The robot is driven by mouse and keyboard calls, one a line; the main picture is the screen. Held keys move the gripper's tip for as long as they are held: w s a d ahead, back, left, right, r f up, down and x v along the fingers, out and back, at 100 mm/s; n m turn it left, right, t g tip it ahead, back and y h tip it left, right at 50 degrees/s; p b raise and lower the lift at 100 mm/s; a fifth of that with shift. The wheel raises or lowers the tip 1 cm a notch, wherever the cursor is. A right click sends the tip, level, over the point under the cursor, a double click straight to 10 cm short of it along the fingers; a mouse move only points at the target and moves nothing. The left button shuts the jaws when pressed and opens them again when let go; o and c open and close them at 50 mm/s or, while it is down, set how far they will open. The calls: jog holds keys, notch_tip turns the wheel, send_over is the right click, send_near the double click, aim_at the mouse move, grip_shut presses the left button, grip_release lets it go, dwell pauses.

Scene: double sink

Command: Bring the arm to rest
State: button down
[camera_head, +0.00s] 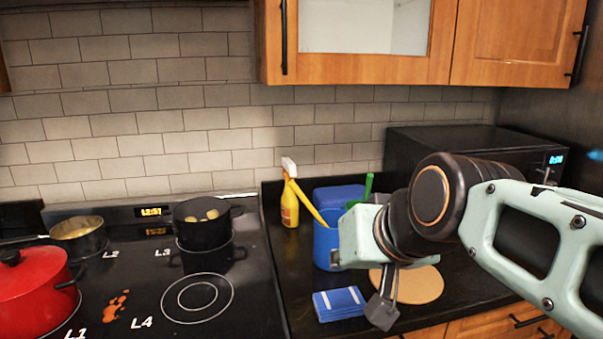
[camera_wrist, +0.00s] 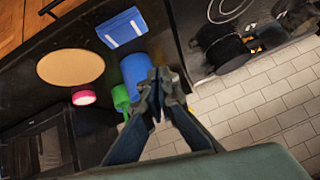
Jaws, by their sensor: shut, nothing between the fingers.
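My gripper (camera_head: 383,310) hangs pointing down from my bent arm, above the counter to the right of the stove. It is shut and empty. In the wrist view its fingers (camera_wrist: 160,82) are together, overlapping the edge of the blue container (camera_wrist: 134,68) in the picture. In the head view that blue container (camera_head: 325,245) stands behind and to the left of the gripper. The fingertips show in front of a round tan board (camera_head: 422,284), which is partly hidden by my gripper. I cannot tell how far above the counter the fingertips are.
A blue-and-white folded cloth or pack (camera_head: 339,304) lies left of the gripper. A yellow spray bottle (camera_head: 289,205) stands behind. A black microwave (camera_head: 450,140) is at the back right. Left, the stove holds a red pot (camera_head: 30,295), a black pot (camera_head: 203,222) and another pan (camera_head: 78,237).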

jog(key=s+d+f+m+g+h, duration=0.1)
jog(key=s+d+f+g+h, duration=0.2)
jog(key=s+d+f, duration=0.5)
jog(key=s+a+r+p, duration=0.1)
jog(key=s+r+p, duration=0.2)
jog(key=r+p, duration=1.1)
jog(key=shift+p, duration=1)
jog(key=shift+a, duration=0.15)
